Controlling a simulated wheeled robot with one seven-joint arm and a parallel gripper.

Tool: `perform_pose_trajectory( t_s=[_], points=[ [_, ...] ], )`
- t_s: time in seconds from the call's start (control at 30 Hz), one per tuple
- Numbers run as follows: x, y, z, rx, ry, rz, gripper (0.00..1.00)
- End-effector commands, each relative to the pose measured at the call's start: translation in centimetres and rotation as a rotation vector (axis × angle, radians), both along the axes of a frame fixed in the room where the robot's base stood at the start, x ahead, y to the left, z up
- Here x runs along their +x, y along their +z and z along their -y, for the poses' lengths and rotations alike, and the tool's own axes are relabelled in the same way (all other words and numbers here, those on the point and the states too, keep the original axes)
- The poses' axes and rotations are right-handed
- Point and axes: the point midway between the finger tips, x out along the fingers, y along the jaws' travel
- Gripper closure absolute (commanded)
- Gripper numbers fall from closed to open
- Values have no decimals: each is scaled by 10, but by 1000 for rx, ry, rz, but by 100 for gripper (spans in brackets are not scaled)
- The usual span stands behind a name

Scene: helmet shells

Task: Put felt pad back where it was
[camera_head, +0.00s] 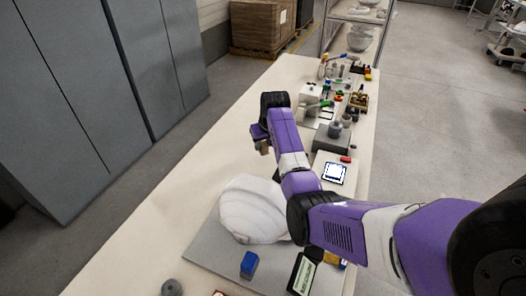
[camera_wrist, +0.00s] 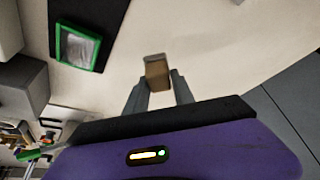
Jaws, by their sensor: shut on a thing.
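My gripper (camera_head: 262,146) is over the left part of the long bench, past the white helmet shell (camera_head: 252,210). In the wrist view, its two grey fingers (camera_wrist: 158,88) are shut on a small tan-brown block (camera_wrist: 156,68), which looks like the felt pad. The pad sticks out past the fingertips, with pale bench top behind it. I cannot tell for certain whether it touches the bench. In the head view my own arm hides part of the bench and the pad is very small.
The wrist view shows a green-framed tray (camera_wrist: 80,48) on a dark mat and a grey block (camera_wrist: 24,86). In the head view, a blue block (camera_head: 249,264) lies by the shell. Several tools and parts crowd the far bench. Bare bench top (camera_head: 215,160) lies left of my gripper.

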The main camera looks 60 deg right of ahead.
Motion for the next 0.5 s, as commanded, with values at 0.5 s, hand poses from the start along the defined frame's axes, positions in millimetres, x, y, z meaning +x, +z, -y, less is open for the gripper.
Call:
perform_pose_trajectory(
  t_s=[0.5],
  points=[
    [0, -38, 0, 0, 0, 0, 100]
  ],
)
